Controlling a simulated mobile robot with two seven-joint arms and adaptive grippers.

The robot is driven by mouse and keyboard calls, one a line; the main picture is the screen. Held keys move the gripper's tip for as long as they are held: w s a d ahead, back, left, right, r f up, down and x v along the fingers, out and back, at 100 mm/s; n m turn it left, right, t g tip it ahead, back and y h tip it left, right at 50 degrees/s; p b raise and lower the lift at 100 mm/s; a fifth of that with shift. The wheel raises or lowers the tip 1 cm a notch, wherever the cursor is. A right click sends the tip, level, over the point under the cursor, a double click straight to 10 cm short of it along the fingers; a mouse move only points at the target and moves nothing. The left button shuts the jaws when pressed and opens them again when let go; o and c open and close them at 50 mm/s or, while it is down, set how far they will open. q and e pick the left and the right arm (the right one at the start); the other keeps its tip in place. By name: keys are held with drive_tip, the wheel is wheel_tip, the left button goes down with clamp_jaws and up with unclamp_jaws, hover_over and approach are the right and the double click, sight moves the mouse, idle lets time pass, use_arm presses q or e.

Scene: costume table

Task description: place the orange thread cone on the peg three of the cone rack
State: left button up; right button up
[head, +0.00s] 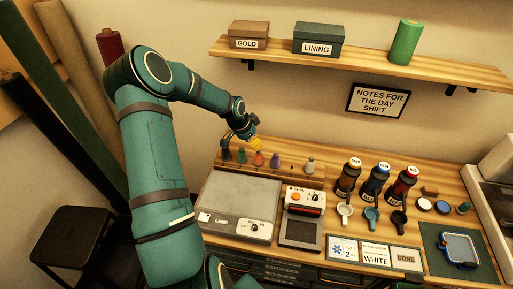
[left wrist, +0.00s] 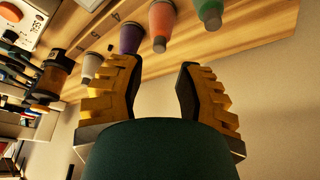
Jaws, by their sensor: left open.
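The orange thread cone (head: 258,158) stands upright in the cone rack (head: 298,178) at the back of the table, between a dark green cone (head: 241,156) and a purple cone (head: 275,160). A grey cone (head: 309,164) stands farther right. My left gripper (head: 256,144) is close above the orange cone. In the left wrist view its yellow fingers (left wrist: 160,88) are spread and empty. There the orange cone (left wrist: 162,22) lies beyond the fingertips, roughly in line with the gap, and is not gripped. My right gripper is not in view.
A grey lamp box (head: 238,205) and a control unit (head: 303,198) sit in front of the rack. Several dark bottles (head: 374,182) stand to its right. A wall shelf (head: 360,62) with boxes hangs above. Rolls of fabric (head: 40,100) lean at left.

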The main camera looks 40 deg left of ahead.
use_arm(q)
drive_tip(key=v, duration=0.6)
drive_tip(key=d+f+h, duration=0.1)
drive_tip(key=d+f, duration=0.2)
drive_tip(key=d, duration=0.5)
drive_tip(key=d+f+n+h, duration=0.1)
drive_tip(key=d+f, duration=0.2)
drive_tip(key=d, duration=0.5)
drive_tip(key=d+f+h, duration=0.1)
drive_tip(key=d+f, duration=0.2)
drive_tip(key=d, duration=0.5)
drive_tip(key=shift+w+d+f+n, duration=0.1)
drive_tip(key=shift+d+f+n, duration=0.05)
drive_tip(key=shift+n, duration=0.15)
drive_tip(key=shift+n+g, duration=0.6)
drive_tip(key=shift+n, duration=0.1)
drive_tip(key=s+d, duration=0.1)
drive_tip(key=d, duration=0.2)
drive_tip(key=s+d+f, duration=0.1)
drive_tip(key=s+d, duration=0.1)
drive_tip(key=s+d+f, duration=0.1)
drive_tip(key=d, duration=0.2)
drive_tip(key=shift+s+d+f, duration=0.25)
drive_tip(key=shift+d, duration=0.1)
drive_tip(key=s+d+f+n, duration=0.1)
drive_tip(key=s+d+f, duration=0.1)
drive_tip(key=s+d, duration=0.4)
drive_tip(key=s, duration=0.3)
drive_tip(key=shift+d+n+g, duration=0.3)
drive_tip(key=shift+d+g, duration=0.1)
